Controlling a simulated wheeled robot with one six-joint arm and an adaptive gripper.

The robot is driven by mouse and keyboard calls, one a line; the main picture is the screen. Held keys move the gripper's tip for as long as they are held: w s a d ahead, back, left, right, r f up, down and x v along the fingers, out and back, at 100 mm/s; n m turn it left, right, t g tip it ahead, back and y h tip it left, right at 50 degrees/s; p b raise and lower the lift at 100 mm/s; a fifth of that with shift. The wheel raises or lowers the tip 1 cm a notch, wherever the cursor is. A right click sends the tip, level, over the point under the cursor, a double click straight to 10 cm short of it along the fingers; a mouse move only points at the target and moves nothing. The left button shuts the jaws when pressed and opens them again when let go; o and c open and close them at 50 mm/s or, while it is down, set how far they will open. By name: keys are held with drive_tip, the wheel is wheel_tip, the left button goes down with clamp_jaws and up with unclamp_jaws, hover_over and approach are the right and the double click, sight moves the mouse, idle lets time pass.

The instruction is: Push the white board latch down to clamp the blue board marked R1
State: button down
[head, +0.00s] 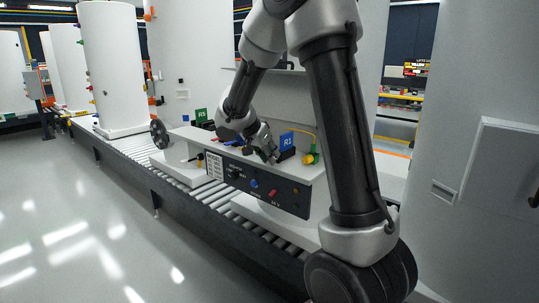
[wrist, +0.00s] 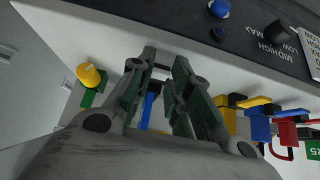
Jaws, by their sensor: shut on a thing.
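The blue board marked R1 (head: 287,140) stands upright on the white top of the control unit. In the wrist view a narrow blue strip, seemingly its edge (wrist: 148,106), shows between my fingers. My gripper (head: 268,153) is low over the unit top, just left of the board. In the wrist view my gripper (wrist: 165,60) has its fingertips close together across a small pale piece (wrist: 162,68). This appears to be the white board latch, mostly hidden by the fingers. I cannot tell how far down the latch is.
The control unit's dark front panel (head: 262,185) has knobs and buttons. A yellow connector (head: 309,158) stands right of the board; a green R5 board (head: 200,115) is to the left. The unit sits over a roller conveyor (head: 130,150), with large white tanks (head: 112,65) behind.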

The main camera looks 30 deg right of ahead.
drive_tip(key=c, duration=1.3)
unclamp_jaws()
drive_tip(key=v, duration=1.2)
